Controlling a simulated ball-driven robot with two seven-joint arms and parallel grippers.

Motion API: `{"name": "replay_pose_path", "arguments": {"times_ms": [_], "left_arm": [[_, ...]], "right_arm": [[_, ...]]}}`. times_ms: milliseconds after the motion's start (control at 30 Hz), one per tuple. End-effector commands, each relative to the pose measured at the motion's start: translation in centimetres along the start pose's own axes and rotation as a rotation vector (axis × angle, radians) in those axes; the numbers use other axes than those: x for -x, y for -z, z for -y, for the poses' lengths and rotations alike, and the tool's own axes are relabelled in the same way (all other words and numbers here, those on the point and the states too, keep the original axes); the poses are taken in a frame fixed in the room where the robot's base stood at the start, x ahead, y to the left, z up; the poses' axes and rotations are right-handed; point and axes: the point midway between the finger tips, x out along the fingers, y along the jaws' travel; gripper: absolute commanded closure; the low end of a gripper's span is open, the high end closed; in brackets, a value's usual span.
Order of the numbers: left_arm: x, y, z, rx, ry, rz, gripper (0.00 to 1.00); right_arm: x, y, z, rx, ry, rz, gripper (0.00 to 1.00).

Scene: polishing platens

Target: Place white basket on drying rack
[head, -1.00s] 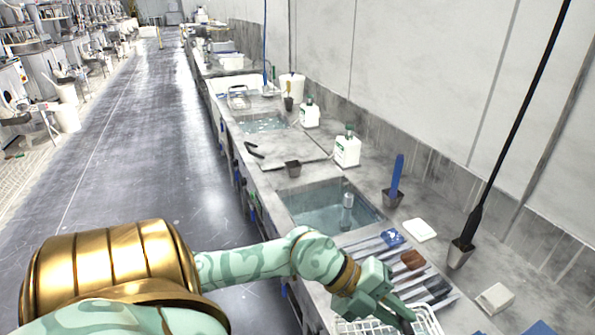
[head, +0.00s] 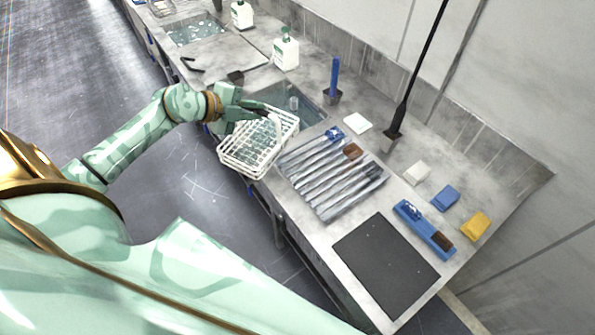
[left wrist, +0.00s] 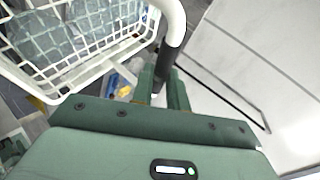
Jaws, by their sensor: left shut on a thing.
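The white wire basket (head: 240,158) hangs from my left gripper (head: 262,113). In the head view it is over the counter's front edge, left of the drying rack and in front of the sink. The left wrist view shows its white mesh rim (left wrist: 75,84) at upper left. There my left gripper (left wrist: 162,82) is shut on the dark grip of its handle. Grey-blue patches show through the mesh; I cannot tell whether they are contents. The drying rack (head: 325,190), a row of metal bars, lies on the counter. My right gripper is not in view.
A sink (head: 290,100) lies behind the basket. A black mat (head: 385,262) and a blue tray (head: 424,230) lie right of the rack. A dark pole (head: 405,110) stands behind.

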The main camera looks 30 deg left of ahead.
Motion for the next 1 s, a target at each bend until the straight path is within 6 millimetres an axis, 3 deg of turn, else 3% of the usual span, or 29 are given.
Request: {"name": "replay_pose_path", "arguments": {"times_ms": [133,267,733,1000], "left_arm": [[0.8,-1.2,1.1,0.019,0.012,0.029,1.00],[0.5,-1.0,0.9,0.025,0.014,0.035,1.00],[-4.6,6.0,-2.0,0.025,0.016,0.033,1.00],[-8.0,8.1,-5.4,0.025,0.015,0.034,1.00]], "right_arm": [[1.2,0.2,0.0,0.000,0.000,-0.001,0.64],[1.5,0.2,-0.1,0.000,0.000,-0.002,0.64],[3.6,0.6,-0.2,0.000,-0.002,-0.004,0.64],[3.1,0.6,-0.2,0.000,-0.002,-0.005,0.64]]}}
